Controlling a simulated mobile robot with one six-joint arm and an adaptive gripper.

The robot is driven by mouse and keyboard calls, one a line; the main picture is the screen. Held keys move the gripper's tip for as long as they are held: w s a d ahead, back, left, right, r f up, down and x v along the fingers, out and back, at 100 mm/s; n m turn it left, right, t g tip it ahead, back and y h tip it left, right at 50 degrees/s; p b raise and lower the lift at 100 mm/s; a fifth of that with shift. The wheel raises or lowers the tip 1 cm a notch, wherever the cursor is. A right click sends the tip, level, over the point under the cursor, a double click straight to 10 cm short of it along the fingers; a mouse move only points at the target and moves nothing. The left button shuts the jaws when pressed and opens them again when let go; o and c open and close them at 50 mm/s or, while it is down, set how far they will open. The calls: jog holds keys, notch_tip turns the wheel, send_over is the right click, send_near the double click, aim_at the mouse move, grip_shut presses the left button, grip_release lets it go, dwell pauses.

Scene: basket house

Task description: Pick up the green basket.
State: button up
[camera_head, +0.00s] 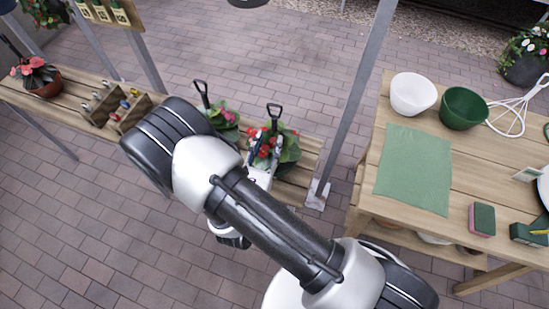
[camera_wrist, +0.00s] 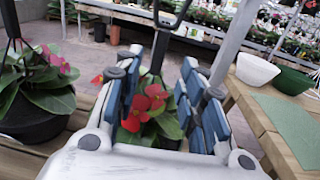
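No thing is plainly a green basket. A plant with red flowers and green leaves (camera_head: 288,148) sits on the wooden bench with a black upright handle (camera_head: 274,112); its pot is mostly hidden. In the wrist view its red flowers (camera_wrist: 150,101) and black handle (camera_wrist: 161,40) show between the fingers of my gripper (camera_wrist: 161,75). The fingers are apart, with blue pads, over the plant; I cannot tell whether they touch it. My gripper also shows in the head view (camera_head: 264,148). A green bowl (camera_head: 463,107) stands on the right table, away from my gripper.
A pink-flowered plant in a black pot (camera_wrist: 38,118) with its own handle stands close on the left. A metal post (camera_head: 352,105) rises between bench and right table. The right table (camera_head: 480,165) holds a white bowl (camera_head: 412,93) and green cloth (camera_head: 413,168). Paved floor is open in front.

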aim_at(273, 128)
jog(key=b+x, duration=0.1)
jog(key=x, duration=0.6)
jog(key=shift+w+f+b, duration=0.15)
jog(key=shift+b, duration=0.2)
jog(key=shift+a, duration=0.1)
jog(key=shift+c, duration=0.2)
grip_shut()
dwell(0.5)
